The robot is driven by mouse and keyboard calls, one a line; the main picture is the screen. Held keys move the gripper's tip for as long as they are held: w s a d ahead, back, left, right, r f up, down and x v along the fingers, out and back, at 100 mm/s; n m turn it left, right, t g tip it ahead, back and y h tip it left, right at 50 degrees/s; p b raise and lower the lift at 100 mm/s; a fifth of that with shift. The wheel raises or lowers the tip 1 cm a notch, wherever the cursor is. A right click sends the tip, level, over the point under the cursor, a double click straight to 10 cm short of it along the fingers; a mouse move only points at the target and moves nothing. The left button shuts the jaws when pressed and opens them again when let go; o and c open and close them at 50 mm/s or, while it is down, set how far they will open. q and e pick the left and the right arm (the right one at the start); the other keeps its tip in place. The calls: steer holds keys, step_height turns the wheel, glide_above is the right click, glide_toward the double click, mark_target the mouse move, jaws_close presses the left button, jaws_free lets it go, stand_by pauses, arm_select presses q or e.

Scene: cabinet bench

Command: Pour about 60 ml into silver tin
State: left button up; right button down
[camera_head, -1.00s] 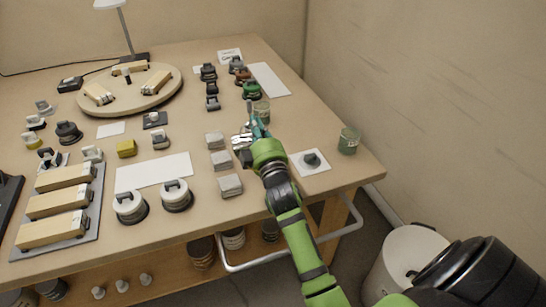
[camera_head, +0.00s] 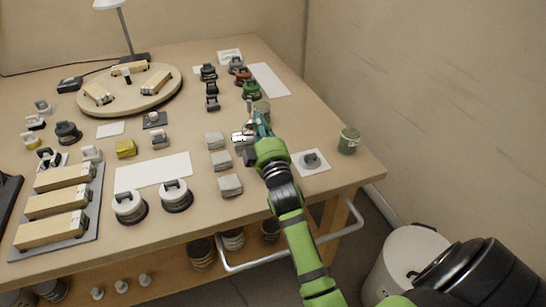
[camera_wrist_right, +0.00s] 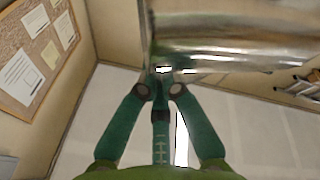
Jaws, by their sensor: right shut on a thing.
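My right gripper (camera_head: 254,133) is over the right part of the bench, shut on a shiny silver metal vessel (camera_head: 241,137). In the right wrist view the fingers (camera_wrist_right: 162,86) meet at the vessel's edge, and its bright curved wall (camera_wrist_right: 235,40) lies across the top of the picture, seemingly tilted. Its mouth and contents are hidden. A dull olive-grey tin (camera_head: 262,107) stands just behind the gripper, partly covered by it. I cannot tell whether the held vessel or another container is the task's silver tin. My left gripper is out of view.
A greenish container (camera_head: 349,140) stands near the right edge. A grey knobbed piece (camera_head: 310,160) sits on a white card. Grey blocks (camera_head: 230,185) lie left of the arm, and a green-topped clamp-like object (camera_head: 251,90) stands behind.

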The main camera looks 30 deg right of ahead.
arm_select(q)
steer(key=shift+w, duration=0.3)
arm_select(e)
steer(key=shift+s+d+r, duration=0.1)
steer(key=shift+d+m, duration=0.1)
steer(key=shift+m, duration=0.2)
steer(key=n+p, duration=0.1)
steer(key=w+a+n+p, duration=0.1)
steer(key=a+r+n+y+p, duration=0.1)
steer(key=n, duration=0.1)
steer(key=shift+w+a, duration=0.25)
steer(key=shift+w, duration=0.05)
steer(key=shift+a+f+n+g, duration=0.15)
steer(key=shift+f+n+g, duration=0.15)
steer(key=shift+s, duration=0.1)
steer(key=shift+f, duration=0.1)
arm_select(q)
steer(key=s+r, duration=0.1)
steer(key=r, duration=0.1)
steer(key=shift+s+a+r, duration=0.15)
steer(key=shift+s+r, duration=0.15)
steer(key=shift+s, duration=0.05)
